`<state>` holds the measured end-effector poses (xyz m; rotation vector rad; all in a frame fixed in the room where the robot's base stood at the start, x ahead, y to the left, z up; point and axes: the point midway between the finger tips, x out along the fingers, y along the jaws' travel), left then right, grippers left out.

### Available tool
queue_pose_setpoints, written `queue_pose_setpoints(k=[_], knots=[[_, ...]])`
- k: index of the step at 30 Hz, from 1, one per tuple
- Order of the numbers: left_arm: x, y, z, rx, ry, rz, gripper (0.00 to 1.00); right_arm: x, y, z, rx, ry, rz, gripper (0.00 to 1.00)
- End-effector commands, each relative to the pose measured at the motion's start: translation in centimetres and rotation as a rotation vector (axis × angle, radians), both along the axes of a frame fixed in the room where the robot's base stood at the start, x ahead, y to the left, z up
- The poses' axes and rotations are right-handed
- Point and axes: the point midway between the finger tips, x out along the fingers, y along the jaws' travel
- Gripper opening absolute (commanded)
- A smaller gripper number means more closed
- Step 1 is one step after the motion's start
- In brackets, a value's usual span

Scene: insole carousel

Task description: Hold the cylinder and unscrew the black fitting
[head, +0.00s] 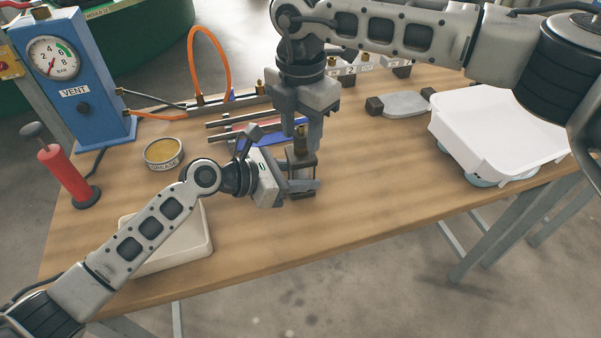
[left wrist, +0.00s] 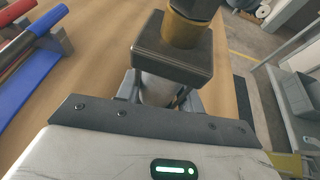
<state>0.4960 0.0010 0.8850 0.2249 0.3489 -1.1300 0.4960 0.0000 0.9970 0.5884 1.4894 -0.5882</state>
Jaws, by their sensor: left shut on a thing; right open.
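The cylinder (head: 301,160) stands about upright over the wooden table, with a dark square end block (left wrist: 172,60) and a silver body (left wrist: 157,90). A brass collar (left wrist: 184,31) rises from the block, and the black fitting (left wrist: 195,8) sits on it, cut off by the top edge of the left wrist view. My left gripper (head: 303,187) is shut on the cylinder's body, below the block. My right gripper (head: 301,128) points down from above, open, with its fingers around the cylinder's top. Those fingers mostly hide the fitting in the head view; contact cannot be told.
A grease tin (head: 163,153), a red hand pump (head: 64,175) and a blue gauge box (head: 75,80) stand left. A cream tray (head: 188,250) lies under my left arm. Red and blue parts (head: 262,130) lie behind the cylinder. A white bin (head: 495,130) stands right. The front middle is clear.

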Motion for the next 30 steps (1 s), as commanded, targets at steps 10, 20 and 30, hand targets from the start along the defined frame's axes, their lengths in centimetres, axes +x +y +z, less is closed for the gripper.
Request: queue_pose_setpoints(k=[10,20,30], knots=[[0.02,-0.02,0.06,-0.002,-0.001,0.0,0.03,-0.01,-0.01,0.01,0.001,0.001,-0.394,0.42],[0.02,-0.02,0.07,-0.001,-0.002,0.0,0.03,-0.01,-0.01,0.0,0.0,0.001,-0.691,0.42],[0.02,-0.02,0.07,-0.001,-0.002,0.0,0.03,-0.01,-0.01,-0.01,-0.001,0.001,-1.073,0.42]])
